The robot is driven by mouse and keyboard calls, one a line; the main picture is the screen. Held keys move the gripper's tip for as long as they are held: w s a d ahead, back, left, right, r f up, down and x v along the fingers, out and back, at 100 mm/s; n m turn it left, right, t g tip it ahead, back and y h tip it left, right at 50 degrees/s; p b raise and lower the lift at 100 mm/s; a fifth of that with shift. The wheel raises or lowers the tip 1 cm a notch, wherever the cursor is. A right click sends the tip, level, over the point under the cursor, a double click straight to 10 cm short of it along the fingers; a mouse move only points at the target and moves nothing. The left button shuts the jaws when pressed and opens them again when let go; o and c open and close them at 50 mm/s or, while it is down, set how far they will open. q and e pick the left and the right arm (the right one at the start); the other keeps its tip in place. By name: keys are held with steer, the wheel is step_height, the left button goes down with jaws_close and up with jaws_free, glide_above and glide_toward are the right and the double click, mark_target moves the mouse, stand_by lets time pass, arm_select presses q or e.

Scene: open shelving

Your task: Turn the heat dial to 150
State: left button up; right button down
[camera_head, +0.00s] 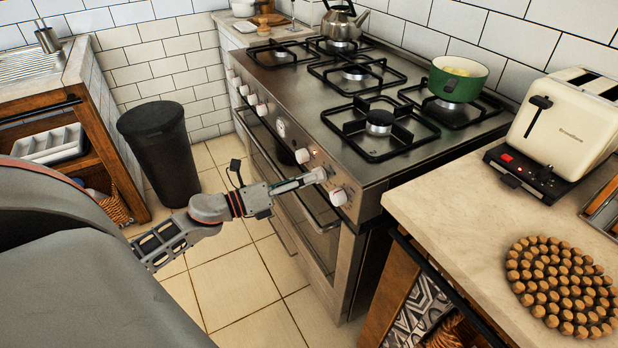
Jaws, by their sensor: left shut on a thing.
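The stove (300,97) has a row of white dials along its front panel. My left gripper (318,176) reaches in from the left and is shut on one dial near the right end of the row. The fingers hide most of that dial. One white dial (339,197) sits just right of the gripper, and another dial (302,156) sits just left of it. The markings around the dials are too small to read, so the setting cannot be told. My right gripper is out of view.
A green pot (457,79) and a kettle (343,20) stand on the stove. A cream toaster (564,122) and a wooden trivet (563,284) are on the right counter. A dark bin (160,152) stands on the tiled floor at the left. The oven door handle runs below the dials.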

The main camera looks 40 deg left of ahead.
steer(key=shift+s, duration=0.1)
arm_select(q)
steer(key=o, duration=1)
steer(key=shift+o, duration=0.5)
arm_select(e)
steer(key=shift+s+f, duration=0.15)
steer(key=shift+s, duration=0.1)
arm_select(q)
steer(key=v, duration=1.2)
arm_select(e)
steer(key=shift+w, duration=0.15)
